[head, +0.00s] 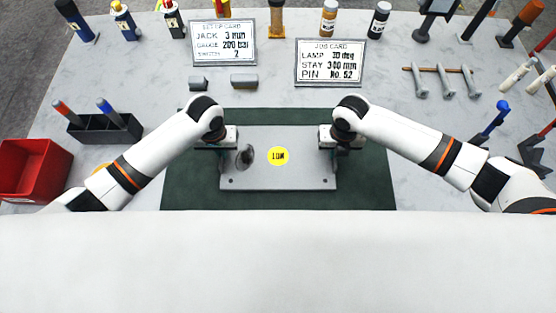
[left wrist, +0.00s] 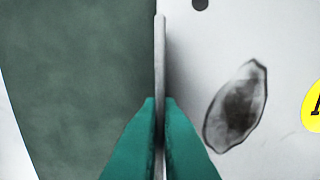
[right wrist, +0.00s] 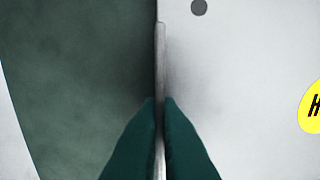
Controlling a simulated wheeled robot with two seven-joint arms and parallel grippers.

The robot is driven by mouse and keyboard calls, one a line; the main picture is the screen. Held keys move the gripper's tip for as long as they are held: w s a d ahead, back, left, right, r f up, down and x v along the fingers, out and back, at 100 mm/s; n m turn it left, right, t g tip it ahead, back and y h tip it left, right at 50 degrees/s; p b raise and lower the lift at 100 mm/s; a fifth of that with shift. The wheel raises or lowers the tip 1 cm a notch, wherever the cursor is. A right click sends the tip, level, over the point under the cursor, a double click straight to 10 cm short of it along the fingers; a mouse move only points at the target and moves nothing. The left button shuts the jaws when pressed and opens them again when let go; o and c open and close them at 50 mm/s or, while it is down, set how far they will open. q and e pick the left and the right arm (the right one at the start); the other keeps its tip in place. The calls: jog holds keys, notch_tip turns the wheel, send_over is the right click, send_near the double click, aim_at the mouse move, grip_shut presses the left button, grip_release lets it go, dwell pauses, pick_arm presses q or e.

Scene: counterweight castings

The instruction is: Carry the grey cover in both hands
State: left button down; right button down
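The grey cover (head: 290,180) is a flat rectangular plate with a round yellow label (head: 278,156) and a dark oval mark (head: 245,157) on its left part. It lies over the dark green mat (head: 370,185); I cannot tell whether it touches the mat. My left gripper (head: 217,147) is at its left edge. In the left wrist view, the green fingers (left wrist: 160,135) are closed on the upright rim. My right gripper (head: 334,147) is at the right edge. In the right wrist view, its fingers (right wrist: 160,135) also pinch the rim. The fingertips are hidden in the head view.
Two printed cards (head: 223,43) and (head: 330,62) stand behind the mat, with small grey blocks (head: 244,80) nearby. A dark holder (head: 104,127) and a red bin (head: 35,168) are at left. Metal bolts (head: 444,80) and tools (head: 490,122) are at right. Several bottles line the back.

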pick_arm(q)
jog(key=c, duration=1.6)
grip_release()
jog(key=shift+s, duration=0.1)
pick_arm(e)
jog(key=c, duration=1.6)
grip_release()
jog(key=shift+s, duration=0.1)
pick_arm(q)
jog(key=shift+r, duration=0.45)
pick_arm(e)
jog(key=shift+f, duration=0.1)
pick_arm(q)
notch_tip(320, 180, up, 11)
jog(key=shift+f, duration=0.1)
pick_arm(e)
notch_tip(320, 180, up, 12)
jog(key=shift+r, duration=0.1)
